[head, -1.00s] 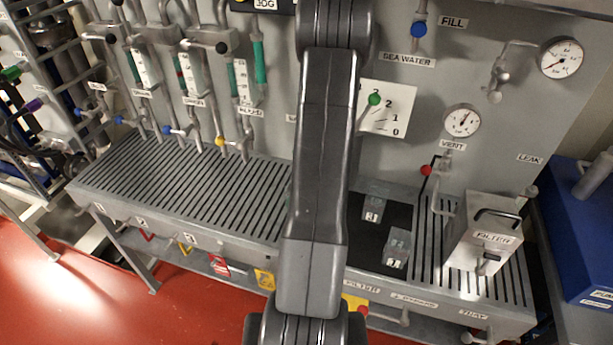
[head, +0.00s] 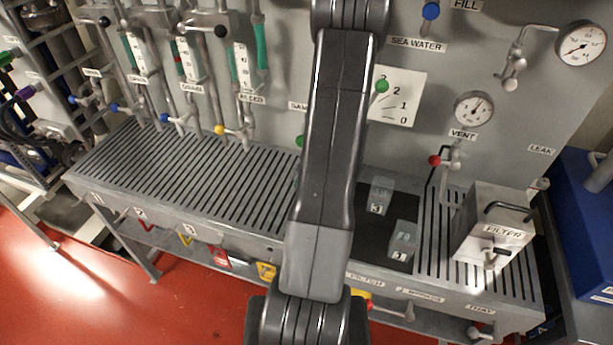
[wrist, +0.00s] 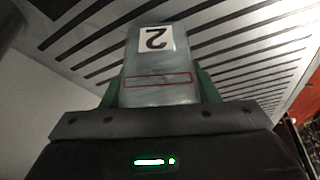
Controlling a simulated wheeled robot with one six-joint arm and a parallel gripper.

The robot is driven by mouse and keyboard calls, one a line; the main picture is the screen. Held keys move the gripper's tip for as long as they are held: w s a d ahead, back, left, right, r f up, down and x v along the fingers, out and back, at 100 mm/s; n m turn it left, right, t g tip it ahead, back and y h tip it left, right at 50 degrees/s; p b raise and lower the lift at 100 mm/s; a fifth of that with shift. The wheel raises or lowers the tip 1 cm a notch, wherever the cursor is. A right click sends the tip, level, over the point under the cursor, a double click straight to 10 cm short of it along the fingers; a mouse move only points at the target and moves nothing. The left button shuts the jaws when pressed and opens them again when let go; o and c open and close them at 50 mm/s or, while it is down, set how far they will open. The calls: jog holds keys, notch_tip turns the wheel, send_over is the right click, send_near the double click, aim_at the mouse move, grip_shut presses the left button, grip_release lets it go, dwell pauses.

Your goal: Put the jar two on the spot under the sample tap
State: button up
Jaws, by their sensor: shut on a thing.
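Jar two (wrist: 160,68) is a clear, greyish jar with a white label reading 2, upside down in the wrist view, and a red outlined box on its side. My gripper (wrist: 160,90) is shut on it, with green fingers on both sides. Slatted grating shows behind the jar. In the head view my arm hides the gripper and jar. A partly covered label starting "SAM" (head: 298,106) and a green knob (head: 300,141) show just left of my arm. The sample tap's outlet and the spot under it are hidden behind my arm.
Jar three (head: 380,195) and jar one (head: 402,240) stand on a black mat (head: 375,238) right of my arm. A FILTER box (head: 497,225) stands further right. The slatted bench (head: 190,180) is clear to the left, with valves and gauge tubes above it.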

jog(key=shift+f, duration=0.1)
jog(key=o, duration=1)
jog(key=shift+d+r+p, duration=0.1)
jog(key=shift+r+p, duration=0.2)
jog(key=shift+r, duration=0.2)
jog(key=p+v, duration=0.2)
jog(key=v, duration=0.1)
jog(key=s+d, duration=0.2)
jog(key=d, duration=0.1)
jog(key=s+d, duration=0.3)
jog(key=s+d+b, duration=0.1)
jog(key=s+d, duration=0.2)
jog(key=shift+f, duration=0.4)
